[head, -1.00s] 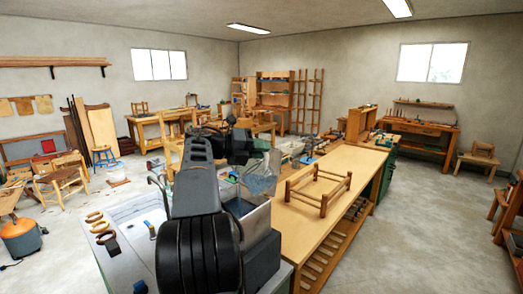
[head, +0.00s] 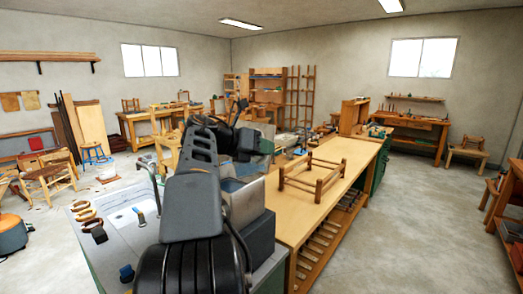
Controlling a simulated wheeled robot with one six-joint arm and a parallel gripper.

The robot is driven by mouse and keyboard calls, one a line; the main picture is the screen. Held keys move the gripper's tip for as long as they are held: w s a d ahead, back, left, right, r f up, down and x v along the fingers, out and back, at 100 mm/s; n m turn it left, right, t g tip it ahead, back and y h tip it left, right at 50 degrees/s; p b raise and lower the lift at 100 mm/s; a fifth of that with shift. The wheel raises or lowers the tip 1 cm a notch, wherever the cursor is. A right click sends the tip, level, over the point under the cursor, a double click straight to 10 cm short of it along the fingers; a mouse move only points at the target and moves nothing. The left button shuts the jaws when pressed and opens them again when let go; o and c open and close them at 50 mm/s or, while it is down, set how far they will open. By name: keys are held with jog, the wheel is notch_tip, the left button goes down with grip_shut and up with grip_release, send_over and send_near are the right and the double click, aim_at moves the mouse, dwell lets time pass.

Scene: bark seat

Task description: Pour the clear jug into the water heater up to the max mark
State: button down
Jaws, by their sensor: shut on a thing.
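My arm reaches forward over the counter, and its dark wrist and gripper (head: 264,147) are small and partly hidden at its far end. The gripper is shut on the clear jug; the jug is see-through and hard to make out here, with its outline and tilt unclear. The max mark and the water level cannot be made out.
A grey counter (head: 112,216) with wooden rings and small tools lies left of my arm. A long wooden bench (head: 345,155) with a low wooden frame (head: 315,178) on it runs off to the right. The floor right of the bench is clear.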

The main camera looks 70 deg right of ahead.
aim_at(261, 167)
jog(key=f+b, duration=0.1)
jog(key=f+m+t+b, duration=0.1)
jog(key=f+b, duration=0.1)
jog(key=f+m+b, duration=0.1)
jog(key=shift+w+d+f+t+h+b, duration=0.2)
jog(key=shift+w+f+t+h+b, duration=0.1)
jog(key=shift+h+b, duration=0.1)
jog(key=shift+w+d+f+m+t+b, duration=0.15)
jog(key=shift+f+m+t+b, duration=0.25)
jog(key=shift+f+m+b, duration=0.4)
jog(key=shift+r, duration=0.15)
